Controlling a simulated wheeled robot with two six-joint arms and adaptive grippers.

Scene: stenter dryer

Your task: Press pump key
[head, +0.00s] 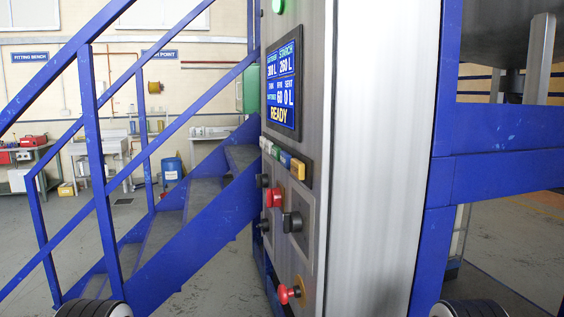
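The control cabinet (370,150) stands in the centre of the head view, its control face seen at a steep angle. A row of coloured keys sits below the screen: a whitish key (265,144), a green key (275,152), a blue key (285,159) and a yellow key (298,169). Their labels are too small to read, so I cannot tell which is the pump key. The blue screen (282,85) reads "READY" with litre figures above. Neither of my grippers shows; dark ribbed rounded parts appear only at the bottom edge.
Below the keys are a red knob (273,197), a black knob (292,222) and a red mushroom button (289,294) with a yellow surround. Blue stairs with railings (95,150) stand left of the cabinet. A blue frame (495,130) stands right of it.

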